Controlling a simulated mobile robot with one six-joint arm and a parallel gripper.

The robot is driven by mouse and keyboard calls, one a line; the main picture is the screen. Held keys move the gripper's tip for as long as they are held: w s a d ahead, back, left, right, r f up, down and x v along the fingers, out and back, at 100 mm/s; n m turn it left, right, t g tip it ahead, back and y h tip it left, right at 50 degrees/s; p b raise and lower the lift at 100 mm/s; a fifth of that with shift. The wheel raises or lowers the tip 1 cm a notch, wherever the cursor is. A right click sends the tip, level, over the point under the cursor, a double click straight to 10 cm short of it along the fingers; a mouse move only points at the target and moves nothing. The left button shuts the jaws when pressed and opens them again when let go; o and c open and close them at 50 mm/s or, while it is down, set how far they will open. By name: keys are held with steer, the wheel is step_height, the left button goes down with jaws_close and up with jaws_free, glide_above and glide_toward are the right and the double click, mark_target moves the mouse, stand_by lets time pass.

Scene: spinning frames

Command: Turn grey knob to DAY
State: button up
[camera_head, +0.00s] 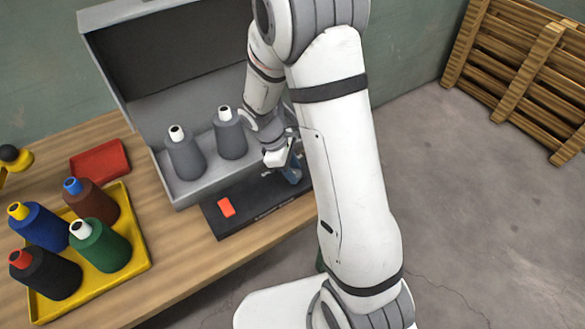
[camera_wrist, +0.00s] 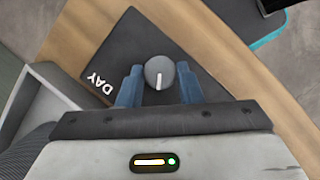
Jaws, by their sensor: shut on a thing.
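The grey knob (camera_wrist: 160,68) shows in the wrist view on a dark panel (camera_wrist: 135,40). Its white pointer line points toward the bottom of the picture. The white word DAY (camera_wrist: 100,85) is on the panel, left of the knob. My gripper (camera_wrist: 159,76) has its two blue fingers on either side of the knob, shut on it. In the head view, my gripper (camera_head: 288,172) is low over the right part of the panel (camera_head: 245,216). The knob is hidden there behind my gripper and arm.
A red switch (camera_head: 226,207) sits on the panel's left part. Behind the panel, a grey frame (camera_head: 190,196) holds grey cones (camera_head: 185,160). A yellow tray (camera_head: 136,266) with several coloured cones and a red tray (camera_head: 100,159) are to the left. Wooden pallets (camera_head: 520,75) stand at back right.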

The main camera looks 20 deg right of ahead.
steer(key=shift+w+m, duration=0.1)
steer(key=shift+m, duration=0.2)
steer(key=m, duration=0.2)
steer(key=m+g+y, duration=0.1)
steer(key=m, duration=0.1)
steer(key=m+y, duration=0.1)
steer(key=m, duration=0.1)
steer(key=shift+w+d+g, duration=0.15)
steer(key=shift+d+g, duration=0.1)
steer(key=shift+g, duration=0.15)
steer(key=m+y, duration=0.1)
steer(key=m, duration=0.3)
steer(key=shift+d+g+b, duration=0.1)
steer(key=shift+g+b, duration=0.2)
steer(key=shift+d+m+y, duration=0.1)
steer(key=shift+m+y, duration=0.6)
steer(key=shift+m, duration=0.9)
steer(key=o, duration=1)
steer(key=shift+c, duration=0.2)
steer(key=v, duration=0.8)
steer(key=shift+b, duration=0.4)
